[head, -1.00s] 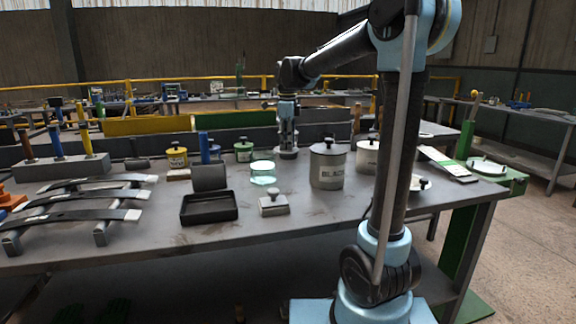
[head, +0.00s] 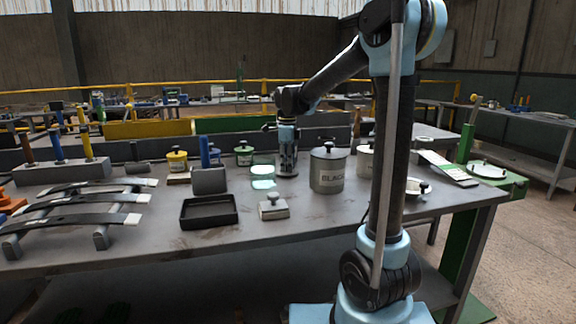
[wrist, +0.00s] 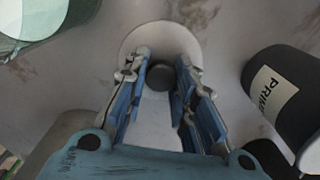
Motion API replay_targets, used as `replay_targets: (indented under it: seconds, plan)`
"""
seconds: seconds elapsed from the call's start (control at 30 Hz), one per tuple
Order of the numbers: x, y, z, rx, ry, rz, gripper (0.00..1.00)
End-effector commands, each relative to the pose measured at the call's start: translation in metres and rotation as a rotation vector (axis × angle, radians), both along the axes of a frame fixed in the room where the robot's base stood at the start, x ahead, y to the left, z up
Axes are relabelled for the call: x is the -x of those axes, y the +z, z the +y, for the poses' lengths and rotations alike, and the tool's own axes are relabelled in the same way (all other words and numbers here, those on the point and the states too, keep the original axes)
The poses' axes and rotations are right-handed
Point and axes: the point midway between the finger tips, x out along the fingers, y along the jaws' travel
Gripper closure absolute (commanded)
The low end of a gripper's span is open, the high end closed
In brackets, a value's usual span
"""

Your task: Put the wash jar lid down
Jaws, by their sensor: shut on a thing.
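My gripper (head: 287,173) is low over the bench, just right of the clear glass jar with pale teal liquid (head: 263,183). In the wrist view, my gripper (wrist: 160,82) has its fingers on either side of the dark round knob of a pale disc-shaped lid (wrist: 140,38), the wash jar lid. The lid lies flat, at or very near the bench surface; I cannot tell whether it touches. In the head view the lid is hard to make out at the fingertips. The glass jar also shows at the upper left of the wrist view (wrist: 32,22).
A grey lidded can (head: 328,172) stands close to the right of my gripper. A dark can labelled PRIM (wrist: 285,95) is at right in the wrist view. A black tray (head: 208,223) and a small knobbed block (head: 273,210) are nearer the front. Bare bench lies between.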

Motion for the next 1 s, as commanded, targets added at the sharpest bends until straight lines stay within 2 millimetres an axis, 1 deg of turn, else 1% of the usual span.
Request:
replay_targets:
  seconds: [0.03,0.1,0.43,0.57,0.67,1.0]
  plan:
    - [0.000,0.000,0.000,0.000,0.000,0.000,0.69]
    - [0.000,0.000,0.000,0.000,0.000,0.000,0.56]
    - [0.000,0.001,0.000,0.000,-0.001,0.000,0.56]
    - [0.000,0.008,0.000,0.000,-0.001,0.000,0.56]
    - [0.000,0.020,0.000,0.000,-0.001,0.000,0.56]
    - [0.000,0.080,-0.001,0.000,-0.001,0.000,0.56]
